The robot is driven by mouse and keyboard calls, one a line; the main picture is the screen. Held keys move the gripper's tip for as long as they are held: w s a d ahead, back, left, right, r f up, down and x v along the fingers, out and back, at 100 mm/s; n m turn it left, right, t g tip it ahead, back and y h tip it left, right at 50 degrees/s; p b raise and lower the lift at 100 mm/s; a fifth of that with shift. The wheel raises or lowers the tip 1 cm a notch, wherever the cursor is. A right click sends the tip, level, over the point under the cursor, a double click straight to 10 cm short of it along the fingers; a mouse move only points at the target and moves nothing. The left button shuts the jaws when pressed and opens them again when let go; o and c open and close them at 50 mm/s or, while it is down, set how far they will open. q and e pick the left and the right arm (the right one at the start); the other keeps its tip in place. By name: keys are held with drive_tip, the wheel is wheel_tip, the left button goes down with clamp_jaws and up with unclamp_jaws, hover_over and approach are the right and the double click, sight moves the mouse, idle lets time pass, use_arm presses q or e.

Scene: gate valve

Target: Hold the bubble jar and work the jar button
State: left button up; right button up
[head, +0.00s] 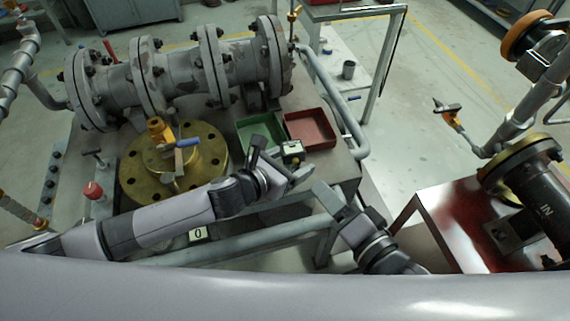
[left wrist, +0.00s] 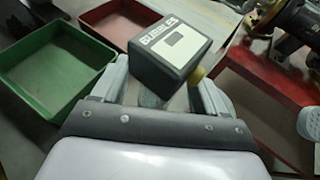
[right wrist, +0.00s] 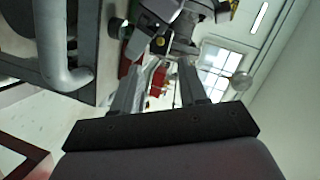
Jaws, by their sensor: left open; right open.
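The bubble jar (head: 292,148) is a small dark box with a pale label, near the bench's front edge in the head view. In the left wrist view the jar (left wrist: 165,52) shows the word BUBBLES. A yellowish round button (left wrist: 196,76) sticks out on its right side. My left gripper (head: 282,162) is open, its fingers at the near side of the jar.
A green tray (head: 258,130) and a red tray (head: 311,130) lie behind the jar. A brass flange (head: 205,165) with a blue-handled valve stands left, and a large flanged pipe (head: 180,72) runs behind. A grey pipe (head: 345,110) borders the bench's right side. A red table (head: 455,225) stands right.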

use_arm(q)
drive_tip(key=shift+w+d+f, duration=0.1)
drive_tip(key=shift+w+d, duration=0.05)
drive_tip(key=shift+w, duration=0.05)
drive_tip(key=c, duration=1.2)
use_arm(e)
clamp_jaws()
idle(0.8)
